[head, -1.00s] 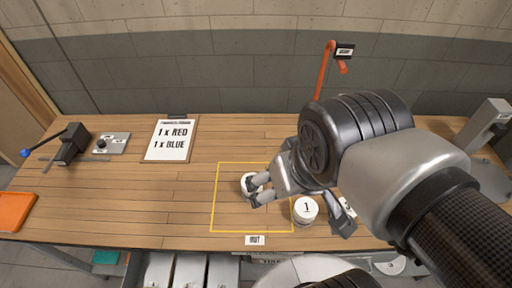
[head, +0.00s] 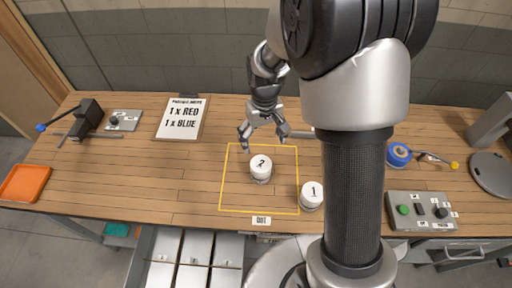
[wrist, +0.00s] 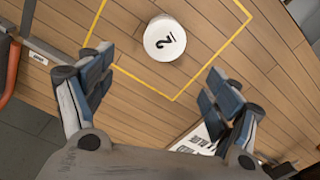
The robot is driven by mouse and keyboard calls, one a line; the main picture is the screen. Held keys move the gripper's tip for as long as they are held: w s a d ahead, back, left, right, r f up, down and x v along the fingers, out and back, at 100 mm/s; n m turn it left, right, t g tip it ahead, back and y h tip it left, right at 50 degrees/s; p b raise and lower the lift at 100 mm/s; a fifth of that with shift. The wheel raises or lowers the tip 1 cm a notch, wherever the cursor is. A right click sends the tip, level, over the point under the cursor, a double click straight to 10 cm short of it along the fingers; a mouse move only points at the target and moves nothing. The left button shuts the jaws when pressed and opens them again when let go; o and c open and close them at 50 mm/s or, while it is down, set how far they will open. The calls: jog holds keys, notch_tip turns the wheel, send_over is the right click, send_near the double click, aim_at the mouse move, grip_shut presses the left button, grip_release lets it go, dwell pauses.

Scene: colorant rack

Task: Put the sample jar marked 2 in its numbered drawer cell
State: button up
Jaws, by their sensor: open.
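The sample jar marked 2 (head: 261,168) is a small white jar standing upright inside the yellow outlined square (head: 221,190) on the wooden bench. Its numbered lid also shows in the wrist view (wrist: 165,40). My gripper (head: 264,138) is open and empty, above the bench at the far side of the jar, apart from it. In the wrist view the two fingers (wrist: 150,85) are spread wide, with the jar ahead of and between them.
The jar marked 1 (head: 312,195) stands just right of the square. A control box (head: 420,211) and blue roll (head: 398,154) are at right, an orange tray (head: 25,183) at left.

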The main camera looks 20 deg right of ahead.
aim_at(262, 162)
notch_tip(262, 162, down, 12)
jog(key=b, duration=0.3)
jog(key=shift+f, duration=0.1)
jog(key=f, duration=0.1)
jog(key=f+b, duration=0.1)
jog(key=f, duration=0.3)
jog(key=shift+s+a+f+b, duration=0.15)
jog(key=shift+s+a+b, duration=0.15)
jog(key=shift+s, duration=0.1)
jog(key=c, duration=1.4)
jog(key=shift+r, duration=0.2)
notch_tip(262, 162, up, 20)
jog(key=p, duration=0.5)
